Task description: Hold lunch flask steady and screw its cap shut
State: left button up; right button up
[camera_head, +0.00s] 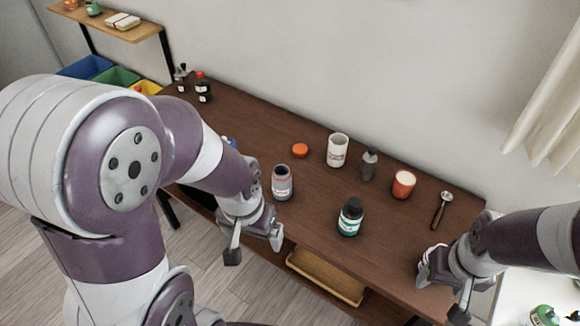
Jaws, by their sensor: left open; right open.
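A grey flask (282,187) with a pale label and an open top stands upright near the front edge of the brown table, left of centre; it looks like the lunch flask. A round orange cap (300,150) lies flat on the table behind it, apart from it. My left gripper (254,248) is open and empty, pointing down in front of the table's front edge, left of and nearer than the flask. My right gripper (440,298) is open and empty at the table's right end, far from the flask and cap.
A dark-capped bottle with a teal label (350,218) stands right of the flask. Behind are a white cup (338,150), a grey bottle (368,166), an orange cup (403,184) and a spoon (441,212). Small dark bottles (203,92) stand at the far left.

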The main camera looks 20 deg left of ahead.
aim_at(282, 179)
jog(key=i+j+z, duration=0.45)
jog(key=j, duration=0.3)
jog(key=j+z, duration=0.25)
jog(key=j, duration=0.15)
jog(key=i+j+z, duration=0.2)
jog(key=j, duration=0.3)
jog(key=j+z, duration=0.25)
jog(key=j, duration=0.2)
